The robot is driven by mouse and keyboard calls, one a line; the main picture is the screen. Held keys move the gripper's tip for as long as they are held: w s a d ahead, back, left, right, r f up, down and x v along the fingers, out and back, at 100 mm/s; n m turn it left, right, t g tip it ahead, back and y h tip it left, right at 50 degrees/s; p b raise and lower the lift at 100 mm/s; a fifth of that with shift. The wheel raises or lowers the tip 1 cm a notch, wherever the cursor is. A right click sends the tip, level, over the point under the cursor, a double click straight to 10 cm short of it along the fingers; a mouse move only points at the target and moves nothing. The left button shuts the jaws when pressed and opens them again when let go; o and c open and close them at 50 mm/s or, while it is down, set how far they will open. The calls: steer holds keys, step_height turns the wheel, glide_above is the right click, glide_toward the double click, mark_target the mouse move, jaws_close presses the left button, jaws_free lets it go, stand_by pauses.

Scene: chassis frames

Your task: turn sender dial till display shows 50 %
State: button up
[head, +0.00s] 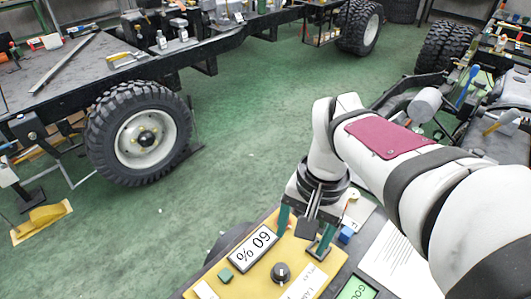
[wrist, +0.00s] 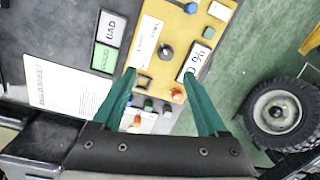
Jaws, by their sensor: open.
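A yellow panel (head: 255,283) carries a round black dial (head: 279,272) with a light pointer mark. The dial also shows in the wrist view (wrist: 166,51). Beside it is a white display (head: 252,248), upside down in the head view, reading 60 %. The display is partly behind a finger in the wrist view (wrist: 199,56). My gripper (head: 304,234) is open and empty, its teal fingers pointing down over the panel's end. In the wrist view the dial lies beyond and between the fingertips (wrist: 160,74), apart from both.
A green button (head: 225,275) and white label strips sit on the panel. A wheeled chassis (head: 140,135) stands across open green floor.

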steer(key=w+f+h, duration=0.1)
steer(key=w+f, duration=0.2)
steer(key=w, duration=0.6)
steer(key=w+f, duration=0.2)
steer(key=w, duration=0.7)
steer(key=f, duration=1.6)
steer(key=shift+w+a, duration=0.3)
steer(key=shift+w, duration=0.05)
steer(key=shift+r, duration=0.1)
jaws_close()
